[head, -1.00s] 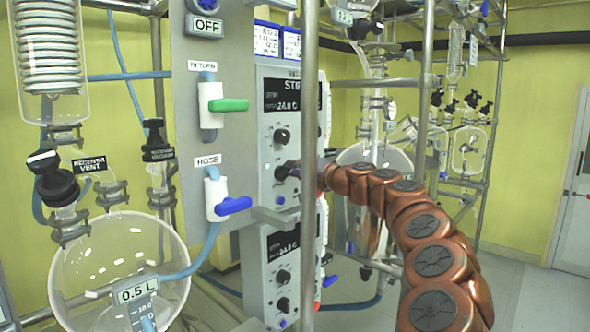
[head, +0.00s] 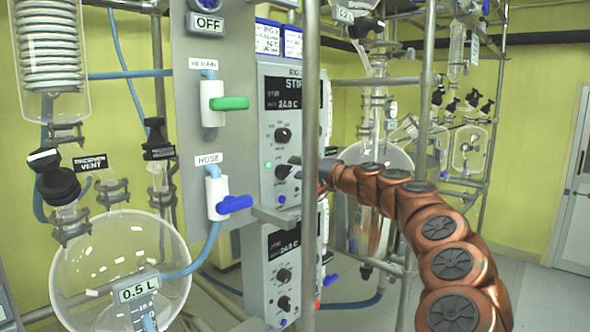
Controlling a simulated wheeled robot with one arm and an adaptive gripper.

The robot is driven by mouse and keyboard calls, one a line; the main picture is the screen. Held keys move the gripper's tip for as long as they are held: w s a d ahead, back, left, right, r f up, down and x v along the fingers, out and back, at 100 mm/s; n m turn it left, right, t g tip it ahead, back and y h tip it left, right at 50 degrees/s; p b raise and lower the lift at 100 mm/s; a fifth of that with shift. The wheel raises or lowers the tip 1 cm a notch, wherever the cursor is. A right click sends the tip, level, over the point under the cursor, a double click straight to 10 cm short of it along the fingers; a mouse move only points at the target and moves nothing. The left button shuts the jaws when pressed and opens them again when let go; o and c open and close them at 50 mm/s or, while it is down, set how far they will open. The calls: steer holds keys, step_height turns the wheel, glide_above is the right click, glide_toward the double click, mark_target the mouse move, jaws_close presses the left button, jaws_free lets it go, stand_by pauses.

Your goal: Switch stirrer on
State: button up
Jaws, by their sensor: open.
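The upper control box (head: 290,110), its display label starting "STIR" and reading about 24.0 C, stands behind a vertical steel pole. Its front has an upper black knob (head: 283,134), a lower black knob (head: 283,172) and a small blue knob (head: 281,200). A green light (head: 267,163) shows left of the lower knob.
The steel pole (head: 310,60) stands in front of the box. A panel to the left carries a green-handled valve (head: 230,103) and a blue-handled valve (head: 235,204). A second control box (head: 282,260) sits below. A round glass vessel (head: 80,270) is at lower left.

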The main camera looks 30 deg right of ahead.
steer(key=v, duration=1)
steer(key=shift+w+a, duration=0.1)
stand_by(0.6)
